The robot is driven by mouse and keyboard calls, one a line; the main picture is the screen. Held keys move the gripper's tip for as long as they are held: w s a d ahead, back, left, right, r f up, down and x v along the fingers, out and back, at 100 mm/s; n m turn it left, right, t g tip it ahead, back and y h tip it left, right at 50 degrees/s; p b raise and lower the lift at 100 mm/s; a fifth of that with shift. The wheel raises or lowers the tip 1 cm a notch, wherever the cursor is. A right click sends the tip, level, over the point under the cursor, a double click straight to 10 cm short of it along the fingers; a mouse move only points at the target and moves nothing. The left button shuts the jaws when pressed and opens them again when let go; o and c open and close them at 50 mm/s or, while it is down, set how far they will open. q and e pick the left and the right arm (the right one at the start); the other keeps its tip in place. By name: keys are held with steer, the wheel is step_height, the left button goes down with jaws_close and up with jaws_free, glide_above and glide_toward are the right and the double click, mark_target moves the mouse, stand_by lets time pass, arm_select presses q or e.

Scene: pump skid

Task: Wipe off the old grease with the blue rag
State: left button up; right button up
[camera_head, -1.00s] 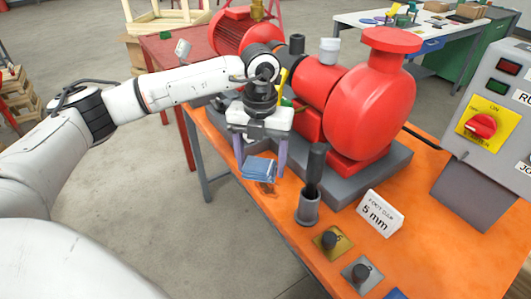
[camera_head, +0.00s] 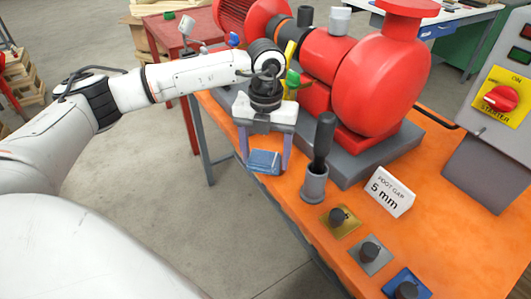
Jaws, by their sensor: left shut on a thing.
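The blue rag (camera_head: 264,161) is a folded pad between the fingers of my left gripper (camera_head: 264,152). The gripper points down and is shut on the rag, at the left edge of the orange bench (camera_head: 345,235). I cannot tell whether the rag touches the bench top. No old grease shows clearly now; the rag and gripper may cover it. My right gripper is not in view.
The red pump (camera_head: 385,85) stands on a grey base (camera_head: 375,155) behind the gripper. A grey cup with a dark-handled tool (camera_head: 315,180) stands close to its right. A "5 mm" sign (camera_head: 389,191), several knobbed plates (camera_head: 370,252) and a starter box (camera_head: 497,105) are further right.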

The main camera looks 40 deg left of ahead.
arm_select(q)
steer(key=shift+f+b, duration=0.7)
steer(key=shift+f, duration=0.25)
stand_by(0.5)
